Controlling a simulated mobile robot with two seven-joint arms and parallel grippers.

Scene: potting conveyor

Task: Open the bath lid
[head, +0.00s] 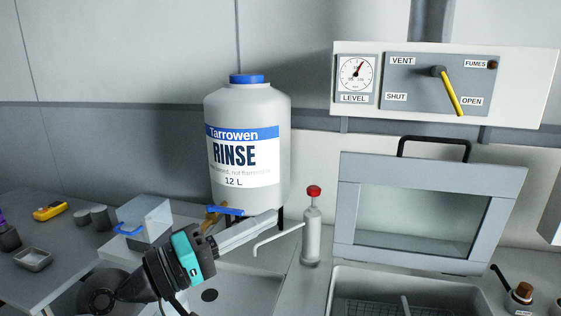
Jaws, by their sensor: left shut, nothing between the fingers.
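The bath lid (430,212) is a grey frame around a glass pane with a black handle (434,141) along its top edge. It stands raised and nearly upright at the back of the bath (343,292), a steel basin at the bottom edge of the view. The bath's mouth is uncovered and a wire mesh shows inside. My left gripper (272,219) is shut and empty, in front of the base of the rinse container and well left of the lid, not touching it. My right gripper is out of view.
A white rinse container (247,190) with a blue tap stands behind my left gripper. A red-topped wash bottle (312,235) stands between gripper and lid. A vent panel (440,84) has its yellow lever towards OPEN. A brown-capped bottle (520,297) stands right of the bath.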

